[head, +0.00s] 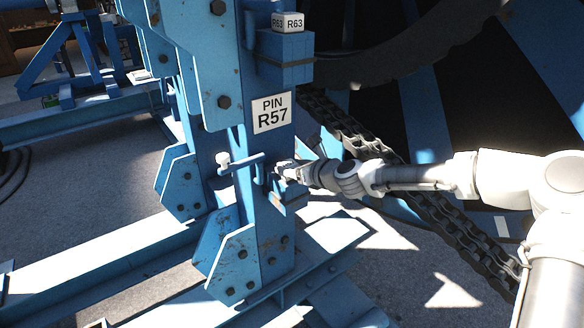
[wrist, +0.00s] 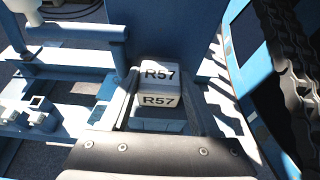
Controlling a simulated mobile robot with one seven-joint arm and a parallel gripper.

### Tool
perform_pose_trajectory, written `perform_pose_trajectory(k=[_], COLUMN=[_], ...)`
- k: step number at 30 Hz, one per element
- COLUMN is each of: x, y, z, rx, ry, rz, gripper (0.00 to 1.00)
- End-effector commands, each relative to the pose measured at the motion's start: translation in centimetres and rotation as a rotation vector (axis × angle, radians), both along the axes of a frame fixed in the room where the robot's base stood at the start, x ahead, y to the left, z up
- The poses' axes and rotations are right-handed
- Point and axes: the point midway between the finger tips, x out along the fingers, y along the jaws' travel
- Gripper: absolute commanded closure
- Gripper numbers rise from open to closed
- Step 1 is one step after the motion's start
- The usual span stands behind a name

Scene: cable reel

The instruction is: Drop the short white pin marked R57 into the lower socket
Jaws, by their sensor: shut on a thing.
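The short white pin marked R57 (wrist: 158,82) sits between my gripper's fingers in the wrist view, with R57 on its top and near faces. My gripper (wrist: 159,108) is shut on it. In the head view my gripper (head: 281,170) is at the blue upright, below the white PIN R57 sign (head: 272,112). The pin is too small there to make out clearly. A blue ledge (head: 292,198) shows just below my gripper and may be part of the lower socket. Its opening is hidden, so I cannot tell whether the pin is in it.
A white block marked R63 (head: 288,22) sits in the upper blue bracket (head: 285,55). A blue bar with a white knob (head: 222,158) sticks out left of my gripper. A heavy dark chain (head: 440,215) runs behind and below my arm.

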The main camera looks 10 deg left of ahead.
Motion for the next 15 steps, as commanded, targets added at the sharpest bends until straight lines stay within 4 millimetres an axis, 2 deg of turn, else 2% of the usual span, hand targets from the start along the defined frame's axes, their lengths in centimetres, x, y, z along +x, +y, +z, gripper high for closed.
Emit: perform_pose_trajectory(k=[3,4,9,15], x=[0.04,0.03,0.02,0.0], y=[0.01,0.01,0.01,0.0], z=[0.13,0.12,0.09,0.04], rx=[0.001,0.001,0.0,0.0], ry=[-0.002,-0.002,-0.001,0.0], rz=[-0.001,-0.001,0.0,0.0], gripper=[1.0,0.34,0.04,0.03])
